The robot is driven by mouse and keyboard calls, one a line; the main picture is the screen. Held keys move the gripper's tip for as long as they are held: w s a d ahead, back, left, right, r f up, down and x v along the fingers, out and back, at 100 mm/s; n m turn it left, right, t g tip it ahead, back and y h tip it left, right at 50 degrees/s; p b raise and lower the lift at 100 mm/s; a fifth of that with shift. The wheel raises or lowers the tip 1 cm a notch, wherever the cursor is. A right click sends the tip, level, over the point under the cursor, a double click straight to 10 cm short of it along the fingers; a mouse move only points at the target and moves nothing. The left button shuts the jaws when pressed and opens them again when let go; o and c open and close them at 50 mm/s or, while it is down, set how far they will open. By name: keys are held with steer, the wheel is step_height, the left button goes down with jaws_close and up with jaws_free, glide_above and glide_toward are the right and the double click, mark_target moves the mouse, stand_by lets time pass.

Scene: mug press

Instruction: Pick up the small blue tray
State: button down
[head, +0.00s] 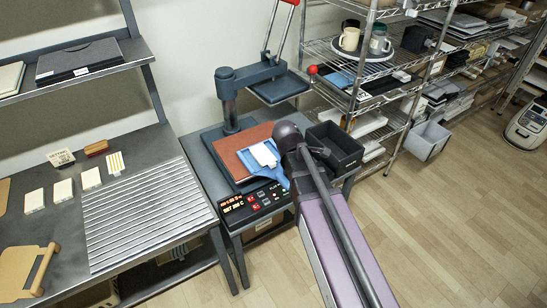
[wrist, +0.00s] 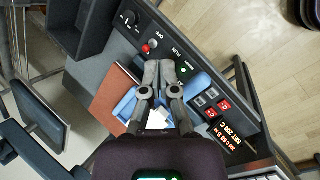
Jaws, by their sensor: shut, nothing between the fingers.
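The small blue tray (head: 257,169) lies on the press's reddish-brown pad (head: 229,138) and extends towards the control panel, with a white item (head: 263,154) on it. In the wrist view the tray (wrist: 125,104) shows on both sides of my gripper (wrist: 159,68), which hides its middle. The fingers are shut with nothing between them, and their tips appear over the tray's panel-side edge. I cannot tell whether they touch it. In the head view my wrist and arm cover the tray's right side, and the fingertips are hidden.
The press's raised plate (head: 278,88) and red lever stand behind the tray. A dark open bin (head: 338,146) sits right of my wrist. The control panel (head: 254,203) is at the front. A wire shelf (head: 345,48) stands behind right; open floor lies at right.

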mark_target(275, 153)
steer(key=w+a+f+n+b, duration=0.1)
steer(key=a+f+n+b, duration=0.1)
steer(key=w+a+f+n+t+b, duration=0.1)
steer(key=w+a+n+b, duration=0.1)
steer(key=a, duration=0.1)
steer(key=w+a+f+n+t+h+b, duration=0.1)
steer(key=a+f+n+b, duration=0.1)
steer(key=a, duration=0.1)
steer(key=shift+w+f+n, duration=0.2)
steer(key=shift+f+n, duration=0.1)
steer(key=shift+f, duration=0.05)
steer(key=w+a+f+n+t+b, duration=0.1)
steer(key=a+n+b, duration=0.1)
steer(key=a, duration=0.1)
steer(key=a+f+n+t+b, duration=0.1)
steer(key=a+n+b, duration=0.1)
steer(key=a, duration=0.1)
steer(key=w+a+f+n+t+b, duration=0.1)
steer(key=a+n+b, duration=0.1)
steer(key=a, duration=0.1)
steer(key=shift+w+f+n+h+b, duration=0.1)
steer(key=shift+w+n+h+b, duration=0.2)
steer(key=shift+w+n+b, duration=0.1)
steer(key=shift+a+n+t, duration=0.3)
steer(key=shift+a+n, duration=0.1)
steer(key=shift+a, duration=0.2)
steer(key=shift+w, duration=0.1)
